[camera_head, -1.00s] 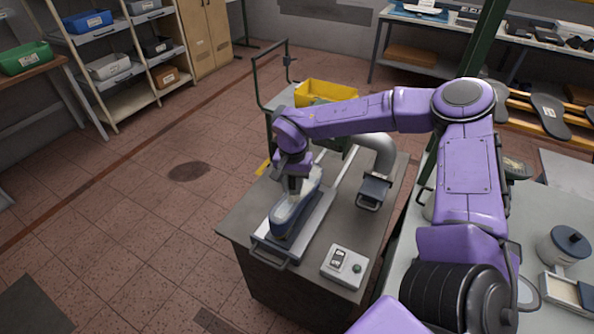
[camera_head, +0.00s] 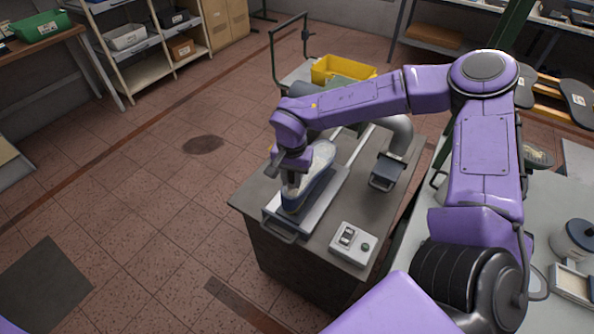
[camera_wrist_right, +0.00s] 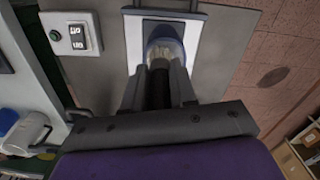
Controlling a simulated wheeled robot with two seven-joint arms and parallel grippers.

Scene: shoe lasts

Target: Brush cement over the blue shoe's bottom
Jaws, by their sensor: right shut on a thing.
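The blue shoe (camera_head: 318,182) lies bottom up on a metal carriage on the bench. Its far part shows a pale, whitish coating on the bottom; the near end is partly hidden by my gripper. My right gripper (camera_head: 292,181) is over the near end of the shoe. In the right wrist view, the gripper (camera_wrist_right: 158,92) is shut on a dark-handled brush (camera_wrist_right: 160,68). The brush's pale bristles are at the shoe's bottom (camera_wrist_right: 164,30); whether they touch is hard to tell. My left gripper is out of view.
A control box (camera_head: 354,244) sits at the bench's near right. A duct with a dark hood (camera_head: 387,172) stands right of the carriage. A yellow bin (camera_head: 343,69) is behind. A table with a lidded pot (camera_head: 577,238) is at the right.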

